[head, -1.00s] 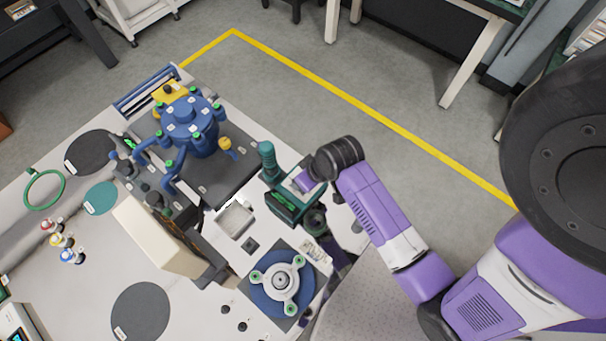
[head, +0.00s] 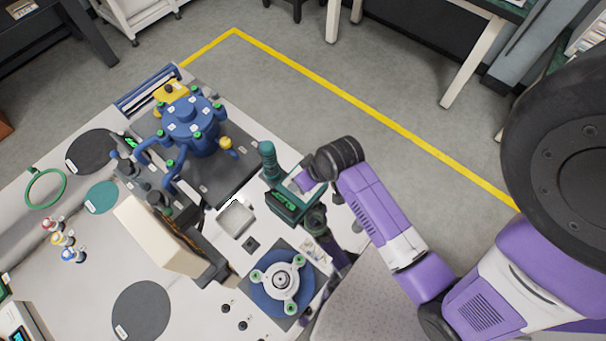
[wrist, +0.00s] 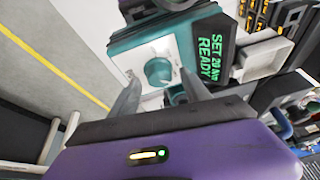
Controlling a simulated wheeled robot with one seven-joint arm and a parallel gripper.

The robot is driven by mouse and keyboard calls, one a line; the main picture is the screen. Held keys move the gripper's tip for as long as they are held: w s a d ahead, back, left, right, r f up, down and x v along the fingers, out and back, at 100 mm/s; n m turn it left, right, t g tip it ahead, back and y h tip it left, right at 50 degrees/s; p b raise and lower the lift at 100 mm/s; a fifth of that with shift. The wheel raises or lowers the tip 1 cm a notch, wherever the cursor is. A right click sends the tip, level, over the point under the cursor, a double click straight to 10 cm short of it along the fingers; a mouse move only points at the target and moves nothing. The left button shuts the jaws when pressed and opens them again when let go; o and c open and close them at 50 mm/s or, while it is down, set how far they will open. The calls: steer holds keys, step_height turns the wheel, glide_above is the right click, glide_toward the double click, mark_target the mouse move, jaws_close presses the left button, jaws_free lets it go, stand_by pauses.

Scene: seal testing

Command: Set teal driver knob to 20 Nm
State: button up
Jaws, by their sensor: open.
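The teal driver (head: 287,205) stands at the right side of the bench in the head view, and its body fills the upper middle of the wrist view (wrist: 135,50). Its round teal knob (wrist: 158,72) sits on a white plate. Beside it, a dark display (wrist: 212,50) shows green text: SET, a number that looks like 20 Nm though its second digit is unclear, and READY. My gripper (wrist: 158,92) is open, with one finger on each side below the knob. Contact with the knob cannot be made out. In the head view my wrist hides the knob.
A blue vessel (head: 190,127) stands left of the driver on a dark plate. A blue round fixture (head: 262,297) with a white three-armed top lies in front. A small light tray (head: 236,219) is close by on the left.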

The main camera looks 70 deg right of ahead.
steer(key=v, duration=0.7)
steer(key=shift+r, duration=0.3)
steer(key=w+d+r+t+h, duration=0.3)
steer(key=w+d+r, duration=0.1)
steer(key=w+r, duration=0.1)
steer(key=a+r+t+h+b, duration=0.1)
steer(key=a+r+t+b, duration=0.1)
steer(key=a+r+t, duration=0.15)
steer(key=s+a+r+n+t+y+b, duration=0.1)
steer(key=s+a+r+n+t+y, duration=0.1)
steer(key=s+a, duration=0.5)
steer(key=s+a+r+n+t+y+b, duration=0.2)
steer(key=s+a+y, duration=0.1)
steer(key=s+a, duration=0.4)
steer(key=shift+a+r+n, duration=0.3)
steer(key=shift+a+r, duration=0.1)
steer(key=shift+a, duration=0.45)
